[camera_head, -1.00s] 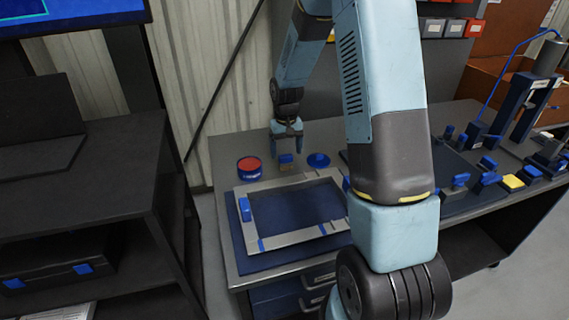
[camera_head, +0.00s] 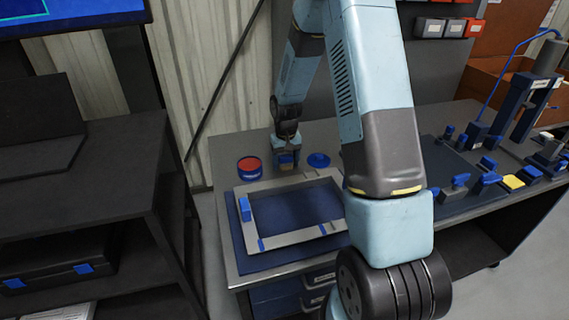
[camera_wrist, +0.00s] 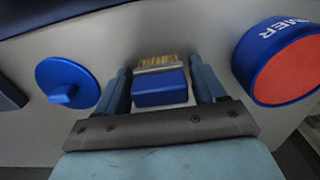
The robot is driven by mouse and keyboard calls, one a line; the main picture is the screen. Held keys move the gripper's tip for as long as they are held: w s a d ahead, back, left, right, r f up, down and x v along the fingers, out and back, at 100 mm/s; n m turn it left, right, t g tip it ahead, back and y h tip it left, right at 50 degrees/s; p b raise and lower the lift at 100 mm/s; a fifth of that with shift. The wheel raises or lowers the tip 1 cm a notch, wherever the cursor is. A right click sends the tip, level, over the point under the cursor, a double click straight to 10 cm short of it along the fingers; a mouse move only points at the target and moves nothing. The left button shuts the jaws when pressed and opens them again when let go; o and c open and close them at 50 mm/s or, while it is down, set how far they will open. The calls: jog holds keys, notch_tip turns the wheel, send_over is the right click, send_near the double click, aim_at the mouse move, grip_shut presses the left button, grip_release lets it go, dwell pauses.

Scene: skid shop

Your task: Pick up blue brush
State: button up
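The blue brush (camera_wrist: 160,90) has a blue handle, a metal band and tan bristles, and it sits on the grey bench top. In the wrist view it is between the two fingers of my gripper (camera_wrist: 159,68), bristles pointing away from the palm. The fingers stand apart on either side of it, with narrow gaps, so the gripper looks open around it. In the head view my gripper (camera_head: 287,156) is down at the brush (camera_head: 286,162), which is partly hidden by the fingers.
A red-topped blue round tin (camera_head: 249,167) stands left of the brush, and a blue round lid-like piece (camera_head: 318,160) stands right of it. A grey frame on a blue mat (camera_head: 244,262) lies in front. Blue clamps (camera_head: 488,180) and fixtures fill the bench's right side.

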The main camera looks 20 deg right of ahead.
aim_at(286, 156)
jog(key=c, duration=0.8)
jog(key=shift+r, duration=0.55)
jog(key=r, duration=0.2)
jog(key=shift+s+r, duration=0.2)
jog(key=shift+r, duration=0.15)
jog(key=s+r, duration=0.3)
jog(key=s, duration=0.1)
jog(key=s+d+r, duration=0.1)
jog(key=s+r, duration=0.2)
jog(key=s, duration=0.2)
jog(key=s+d+r, duration=0.1)
jog(key=s+r, duration=0.2)
jog(key=s, duration=0.1)
jog(key=shift+s+d+r, duration=0.1)
jog(key=shift+s+d, duration=0.15)
